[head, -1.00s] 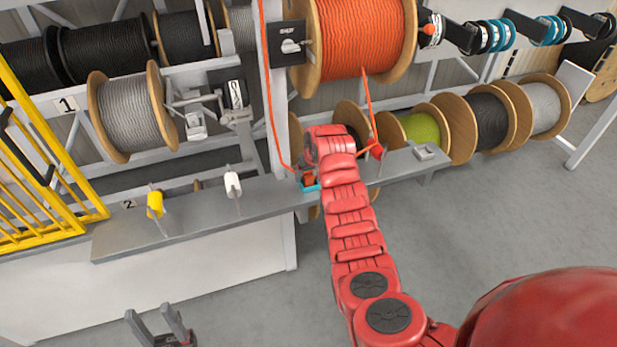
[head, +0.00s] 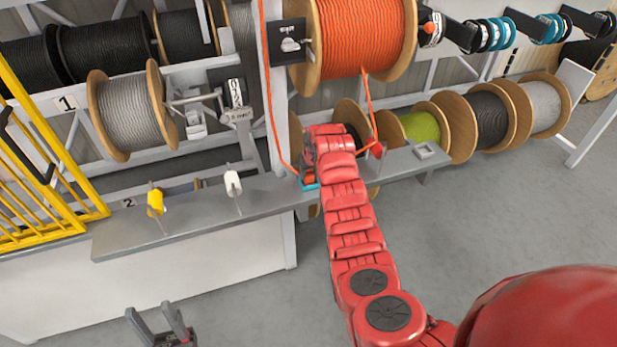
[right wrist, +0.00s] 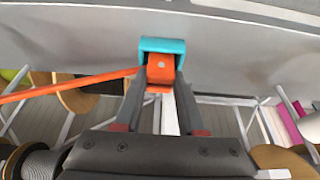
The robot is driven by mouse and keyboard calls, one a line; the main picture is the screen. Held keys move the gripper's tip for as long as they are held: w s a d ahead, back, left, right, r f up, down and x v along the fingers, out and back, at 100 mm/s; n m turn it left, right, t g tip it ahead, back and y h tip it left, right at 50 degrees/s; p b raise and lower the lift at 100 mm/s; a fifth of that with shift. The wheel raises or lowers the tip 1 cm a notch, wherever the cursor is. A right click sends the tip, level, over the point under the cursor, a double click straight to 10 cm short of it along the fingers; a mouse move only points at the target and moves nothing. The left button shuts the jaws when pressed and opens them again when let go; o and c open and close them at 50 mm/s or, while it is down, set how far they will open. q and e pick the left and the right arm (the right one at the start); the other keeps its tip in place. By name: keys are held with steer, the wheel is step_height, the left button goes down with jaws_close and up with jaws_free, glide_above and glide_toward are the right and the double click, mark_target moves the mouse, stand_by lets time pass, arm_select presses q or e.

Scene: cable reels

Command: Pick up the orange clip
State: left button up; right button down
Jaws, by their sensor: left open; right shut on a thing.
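The orange clip (right wrist: 160,63) is at the centre of the right wrist view, against a turquoise holder (right wrist: 162,45). My right gripper (right wrist: 160,78) is shut on it, with one dark finger on each side. In the head view the orange clip (head: 309,178) is a small patch at the grey shelf beside the post, partly hidden by my right arm. The turquoise holder (head: 311,187) shows just under it. I cannot tell whether the clip is seated in the holder or lifted from it. My left gripper (head: 160,318) is open and empty, low in the head view, away from the shelf.
The grey shelf (head: 270,207) also carries a yellow clip (head: 155,201) and a white clip (head: 233,183). Orange rope (head: 272,120) runs from the large orange reel (head: 365,35). A yellow barrier (head: 30,160) stands left. The floor (head: 480,230) at right is clear.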

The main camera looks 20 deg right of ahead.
mark_target(310, 175)
steer(key=shift+r, duration=0.1)
steer(key=shift+r+b, duration=0.45)
steer(key=shift+r, duration=0.05)
steer(key=shift+w+b+v, duration=0.25)
steer(key=shift+b+v, duration=0.2)
steer(key=shift+v, duration=0.7)
steer(key=s+a+p, duration=0.1)
steer(key=s+p, duration=0.1)
steer(key=s, duration=0.5)
steer(key=s+a+r+p, duration=0.1)
steer(key=s+a+p, duration=0.1)
steer(key=s, duration=0.6)
steer(key=shift+a+r, duration=0.25)
steer(key=shift+r, duration=0.1)
steer(key=shift+s, duration=0.1)
